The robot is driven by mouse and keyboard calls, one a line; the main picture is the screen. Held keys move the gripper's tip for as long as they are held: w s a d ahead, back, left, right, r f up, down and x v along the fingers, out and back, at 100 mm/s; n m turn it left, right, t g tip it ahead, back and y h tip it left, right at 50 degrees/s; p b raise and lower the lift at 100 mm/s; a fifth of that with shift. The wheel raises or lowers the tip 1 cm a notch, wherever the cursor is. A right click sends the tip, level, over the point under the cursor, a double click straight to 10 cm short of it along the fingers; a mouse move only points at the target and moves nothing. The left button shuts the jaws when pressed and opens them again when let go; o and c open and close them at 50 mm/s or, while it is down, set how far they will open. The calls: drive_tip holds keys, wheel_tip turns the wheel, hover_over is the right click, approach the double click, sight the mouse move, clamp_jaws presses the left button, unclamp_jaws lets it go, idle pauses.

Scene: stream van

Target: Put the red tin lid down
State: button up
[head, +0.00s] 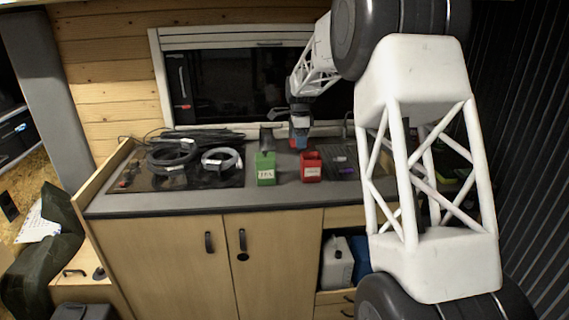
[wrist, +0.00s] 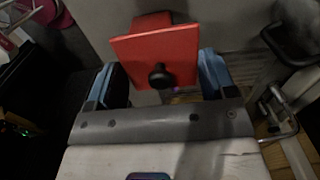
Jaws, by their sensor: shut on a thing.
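The red tin lid (wrist: 152,50) is a flat red square with a black knob. It sits between the blue fingers of my gripper (wrist: 160,80) in the wrist view, and my gripper is shut on it. In the head view my gripper (head: 300,138) is over the back of the worktop, behind the red tin (head: 311,168). Only a small part of the lid shows there. I cannot tell whether the lid touches anything.
A green tin (head: 265,169) stands left of the red tin on the worktop (head: 215,198). Coiled black cable (head: 172,154) and a pale cable coil (head: 221,160) lie further left. A window (head: 230,80) is behind. A bent metal tap-like part (wrist: 283,112) is right of my gripper.

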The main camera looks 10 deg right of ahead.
hover_over(284, 162)
wheel_tip(284, 162, down, 3)
drive_tip(key=shift+d+f, duration=0.1)
drive_tip(key=shift+f, duration=0.1)
drive_tip(key=shift+f, duration=0.1)
idle(0.5)
drive_tip(key=shift+f, duration=3.05)
drive_tip(key=shift+f, duration=1.85)
drive_tip(key=shift+f, duration=0.15)
drive_tip(key=o, duration=0.8)
drive_tip(key=shift+o, duration=0.2)
